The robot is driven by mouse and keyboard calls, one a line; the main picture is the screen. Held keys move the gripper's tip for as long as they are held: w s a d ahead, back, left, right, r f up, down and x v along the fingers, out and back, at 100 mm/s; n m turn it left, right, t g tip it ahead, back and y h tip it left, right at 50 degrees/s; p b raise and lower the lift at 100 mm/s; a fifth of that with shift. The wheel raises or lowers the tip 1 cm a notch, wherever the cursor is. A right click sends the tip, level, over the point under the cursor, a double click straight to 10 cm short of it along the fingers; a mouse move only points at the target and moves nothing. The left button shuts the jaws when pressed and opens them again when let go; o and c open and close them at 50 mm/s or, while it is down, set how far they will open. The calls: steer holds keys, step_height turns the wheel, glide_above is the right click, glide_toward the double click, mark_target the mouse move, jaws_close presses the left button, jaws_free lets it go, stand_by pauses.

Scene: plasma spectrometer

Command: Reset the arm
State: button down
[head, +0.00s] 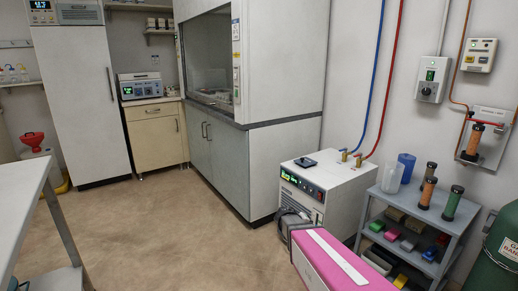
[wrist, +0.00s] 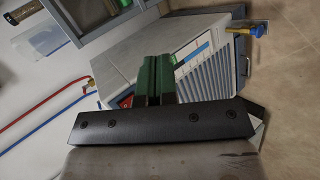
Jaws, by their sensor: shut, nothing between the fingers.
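My gripper (wrist: 152,80) shows in the wrist view as two dark green fingers, closed together with nothing visible between them, in front of a wide black bar. Behind the fingers is a pale machine with a slatted vent panel (wrist: 212,68); the fingers hide part of it. In the head view, the pink and white part at the bottom centre looks like my arm, reaching toward the white chiller unit (head: 325,190). I cannot make out the fingers in that view, nor tell how far they are from the unit.
A grey shelf cart (head: 410,210) with cylinders and coloured blocks stands right of the chiller. A green gas tank (head: 497,255) is at the right edge. A fume hood (head: 270,120) stands behind, and a white bench (head: 22,200) is at left. The middle floor (head: 165,235) is clear.

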steer(key=s+a+r+m+g+y, duration=0.1)
steer(key=s+a+y, duration=0.1)
steer(key=s+y, duration=0.3)
steer(key=s+a+r+m+g+y, duration=0.2)
steer(key=s+y, duration=0.3)
steer(key=s, duration=0.6)
steer(key=shift+a, duration=0.85)
